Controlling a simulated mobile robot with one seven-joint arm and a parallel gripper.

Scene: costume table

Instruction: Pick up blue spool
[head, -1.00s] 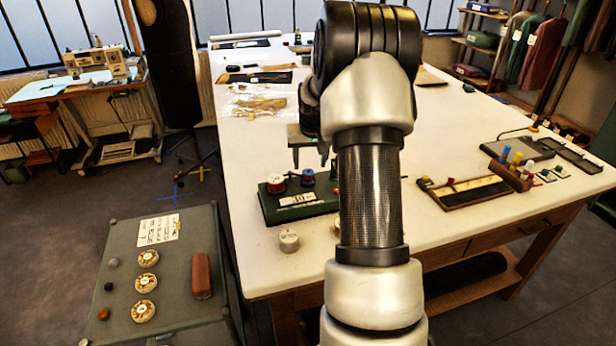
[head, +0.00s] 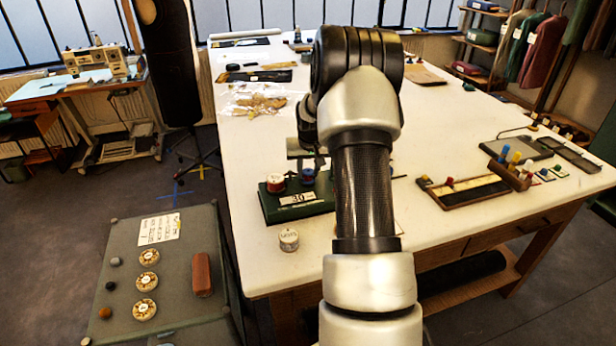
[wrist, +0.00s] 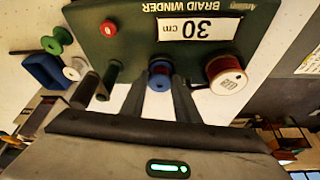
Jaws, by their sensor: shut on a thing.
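The blue spool (head: 308,176) stands on the green braid winder (head: 268,207), right of a red spool (head: 277,183). My gripper (head: 308,163) is over the winder from above, with its tips down at the blue spool. In the wrist view the blue spool (wrist: 160,78) sits between my two fingers (wrist: 160,92), which are shut on it. The red spool (wrist: 226,77) is beside the right finger in that view, apart from it. Dark green pegs (wrist: 100,80) are on the other side. My arm hides the winder's right end in the head view.
A round white tin (head: 289,240) stands in front of the winder. A dark tray (head: 468,190) and a wooden rack with coloured spools (head: 512,172) are at the right. The white table (head: 245,150) is clear left of the winder.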

